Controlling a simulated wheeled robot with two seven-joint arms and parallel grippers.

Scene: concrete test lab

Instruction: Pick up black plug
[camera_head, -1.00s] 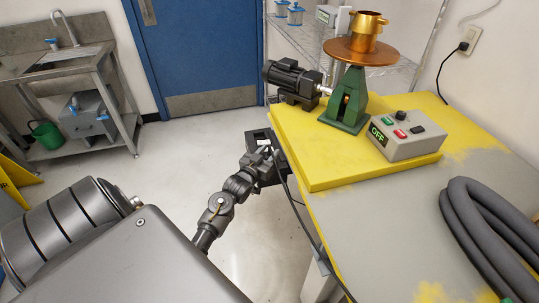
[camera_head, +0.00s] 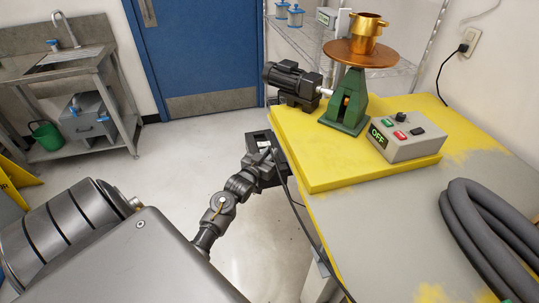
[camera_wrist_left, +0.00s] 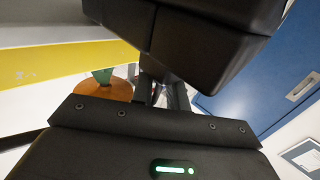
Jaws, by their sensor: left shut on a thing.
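My left gripper (camera_head: 262,148) is beside the left edge of the yellow-topped table, off its side. It is shut on the black plug, which is mostly hidden by the dark fingers. A black cable (camera_head: 310,237) runs from beside the gripper down along the table edge. In the left wrist view, the black gripper parts fill much of the picture, with dark narrow shapes between them that I cannot tell apart clearly. Another black plug (camera_head: 463,47) sits in the wall outlet at the upper right. My right gripper is not in view.
The yellow board (camera_head: 310,178) on the table bears a grey control box (camera_head: 408,138) reading OFF, a green stand (camera_head: 345,112) with a copper disc, and a motor (camera_head: 292,80). A thick grey hose (camera_head: 480,225) lies at right.

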